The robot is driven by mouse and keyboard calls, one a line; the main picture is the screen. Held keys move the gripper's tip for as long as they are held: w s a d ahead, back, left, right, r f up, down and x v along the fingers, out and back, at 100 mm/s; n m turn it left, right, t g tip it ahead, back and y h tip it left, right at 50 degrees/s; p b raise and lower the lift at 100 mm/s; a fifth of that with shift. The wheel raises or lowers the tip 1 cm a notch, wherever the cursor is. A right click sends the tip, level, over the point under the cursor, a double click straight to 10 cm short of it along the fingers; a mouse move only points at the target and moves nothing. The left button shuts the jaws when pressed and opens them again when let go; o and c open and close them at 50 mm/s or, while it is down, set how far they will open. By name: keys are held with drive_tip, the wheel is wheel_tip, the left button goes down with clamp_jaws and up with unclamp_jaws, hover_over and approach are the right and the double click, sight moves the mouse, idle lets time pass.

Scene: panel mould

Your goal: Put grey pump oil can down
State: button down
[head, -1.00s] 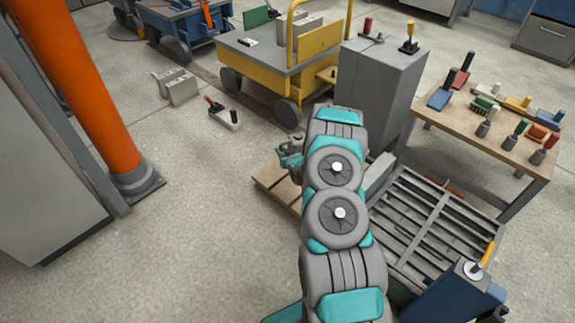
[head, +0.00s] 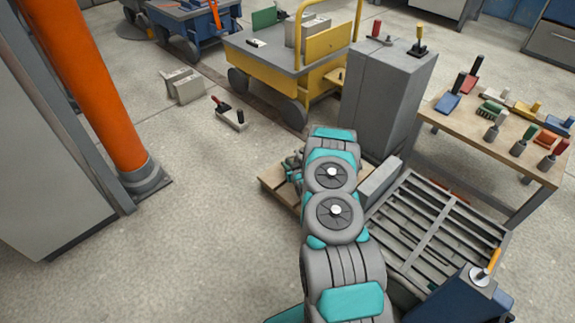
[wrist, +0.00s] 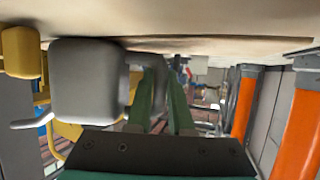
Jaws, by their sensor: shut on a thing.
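The grey pump oil can (wrist: 85,82) fills the left of the wrist view, with a thin spout at its lower left and a handle at its right. My gripper (wrist: 165,75) has green fingers shut on the handle. A pale brown surface (wrist: 200,20) spans the top of the wrist view, close to the can; I cannot tell whether they touch. In the head view my gripper (head: 293,166) is mostly hidden behind my arm, by the low wooden pallet (head: 275,184). I cannot make out the can there.
A grey cabinet (head: 380,105) stands behind the pallet, and a slatted metal rack (head: 440,230) lies to the right. A workbench (head: 500,150) carries several tools. A yellow cart (head: 290,75) is farther back. Open floor (head: 190,220) lies left of the pallet.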

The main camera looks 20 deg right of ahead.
drive_tip(key=c, duration=0.8)
unclamp_jaws()
drive_tip(key=shift+r, duration=0.1)
drive_tip(key=v, duration=1.1)
drive_tip(key=shift+s+r+p, duration=0.15)
drive_tip(key=shift+s+p, duration=0.15)
drive_tip(key=shift+s, duration=0.05)
drive_tip(key=s+a+r+n+g, duration=0.1)
drive_tip(key=s+a+r+g, duration=0.15)
drive_tip(key=r, duration=0.45)
drive_tip(key=s+a+r+g, duration=0.2)
drive_tip(key=a+r+g, duration=0.15)
drive_tip(key=r, duration=0.25)
drive_tip(key=s+a+r+n+g, duration=0.1)
drive_tip(key=s+a+r+g, duration=0.1)
drive_tip(key=a+r, duration=0.35)
drive_tip(key=s+a+r+g, duration=0.2)
drive_tip(key=s+r, duration=0.4)
drive_tip(key=s, duration=0.6)
drive_tip(key=s+a+r+m+g, duration=0.1)
drive_tip(key=s+a+r+g, duration=0.2)
drive_tip(key=s+r, duration=0.4)
drive_tip(key=s+a+r+g, duration=0.2)
drive_tip(key=s+a+r, duration=0.2)
drive_tip(key=s, duration=1.5)
drive_tip(key=shift+s+a+r+y, duration=0.15)
drive_tip(key=shift+r+y, duration=0.25)
drive_tip(key=shift+r, duration=0.95)
